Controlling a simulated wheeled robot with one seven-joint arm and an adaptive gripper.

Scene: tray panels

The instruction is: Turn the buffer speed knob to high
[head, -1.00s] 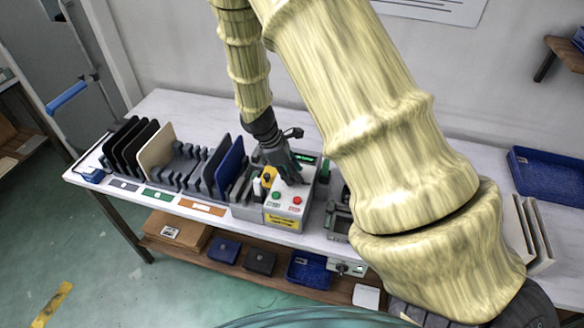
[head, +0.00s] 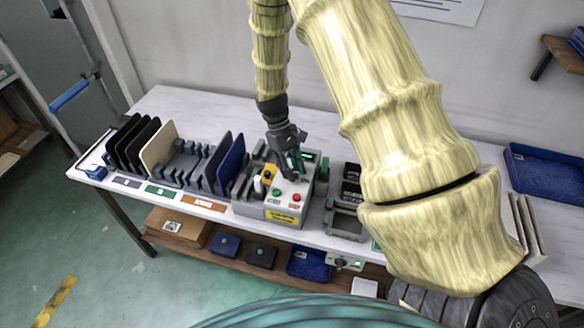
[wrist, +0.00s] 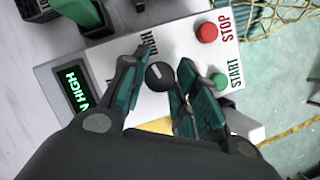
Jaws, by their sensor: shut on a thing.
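The control box (head: 282,208) stands on the bench with a white top face. Its black round speed knob (wrist: 160,76) shows in the wrist view, with a white pointer line. My gripper (wrist: 163,67) is shut on the knob, one teal-padded finger on each side. Labels by the knob are partly covered by a finger. In the head view my gripper (head: 296,174) reaches down onto the box top and hides the knob.
A red STOP button (wrist: 207,32) and a green START button (wrist: 219,81) sit close to the fingers. A rack with upright panels (head: 231,160) stands left of the box. A grey fixture (head: 346,221) stands to its right. A blue tray (head: 545,172) lies farther right.

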